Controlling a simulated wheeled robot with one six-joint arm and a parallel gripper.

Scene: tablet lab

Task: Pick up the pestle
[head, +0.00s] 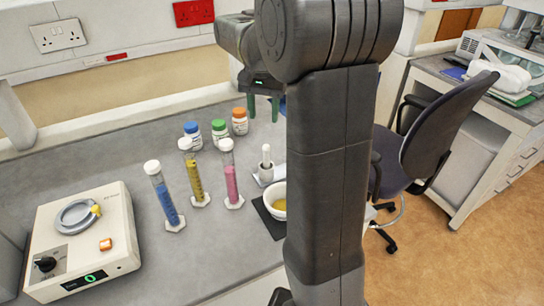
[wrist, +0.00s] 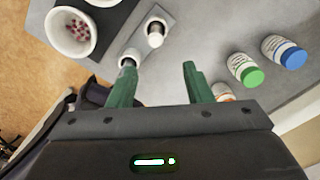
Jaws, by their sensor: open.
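In the head view the white pestle (head: 266,157) stands upright in a small pale holder (head: 265,175) on the grey bench. In the wrist view its rounded white end (wrist: 155,39) shows near the top, a little beyond my fingers. My gripper (head: 263,108) has two green fingers pointing down, behind and above the pestle. In the wrist view my gripper (wrist: 158,72) is open, with nothing between the fingertips. The left fingertip overlaps a small white round item (wrist: 130,57) in the picture; I cannot tell whether they touch.
A white bowl (head: 279,208) sits on a dark mat beside the pestle. A bowl with reddish pieces (wrist: 70,32) shows in the wrist view. Three cylinders, with blue (head: 166,200), yellow (head: 194,180) and pink (head: 231,185) contents, and three capped bottles stand left of the pestle.

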